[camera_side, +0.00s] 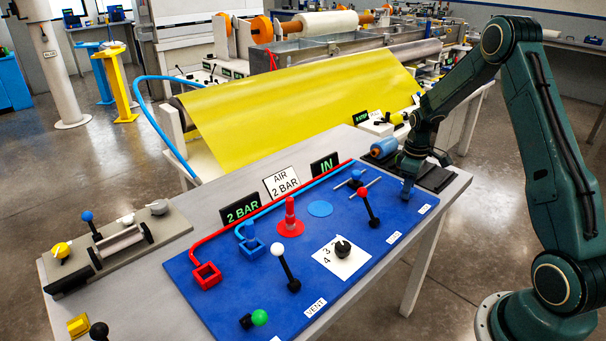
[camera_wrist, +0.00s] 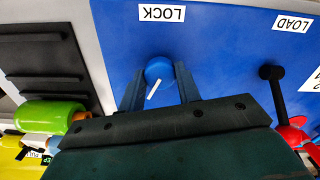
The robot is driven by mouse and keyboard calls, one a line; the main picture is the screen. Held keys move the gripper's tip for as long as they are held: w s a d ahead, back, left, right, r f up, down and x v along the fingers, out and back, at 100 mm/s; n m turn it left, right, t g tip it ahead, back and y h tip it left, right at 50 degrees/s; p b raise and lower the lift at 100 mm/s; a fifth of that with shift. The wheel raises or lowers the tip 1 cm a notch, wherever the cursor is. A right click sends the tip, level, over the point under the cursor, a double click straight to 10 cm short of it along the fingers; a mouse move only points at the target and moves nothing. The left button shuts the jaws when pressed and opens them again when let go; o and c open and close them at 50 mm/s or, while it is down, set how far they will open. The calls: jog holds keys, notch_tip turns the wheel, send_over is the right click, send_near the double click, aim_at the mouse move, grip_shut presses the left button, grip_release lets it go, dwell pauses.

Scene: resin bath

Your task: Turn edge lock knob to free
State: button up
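The edge lock knob (camera_wrist: 158,70) is a round blue knob with a white pointer line, on the blue panel by the LOCK label (camera_wrist: 161,13) in the wrist view. The pointer line lies slanted. My gripper (camera_wrist: 158,82) has one finger on each side of the knob, very close to its edges. I cannot tell whether the fingers press on it. In the side view my gripper (camera_side: 406,190) points down at the right end of the blue panel (camera_side: 215,300) and hides the knob there.
A white-knobbed lever (camera_side: 285,268) and a black dial (camera_side: 342,248) stand further left. A blue roller (camera_side: 383,148) lies behind my gripper.

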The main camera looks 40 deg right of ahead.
jog(key=shift+m, duration=0.4)
jog(key=shift+c, duration=0.3)
jog(key=m, duration=1.2)
jog(key=shift+m, duration=0.3)
jog(key=m, duration=0.4)
jog(key=shift+m, duration=0.3)
jog(key=o, duration=1)
jog(key=shift+c, duration=0.2)
jog(key=shift+r, duration=0.15)
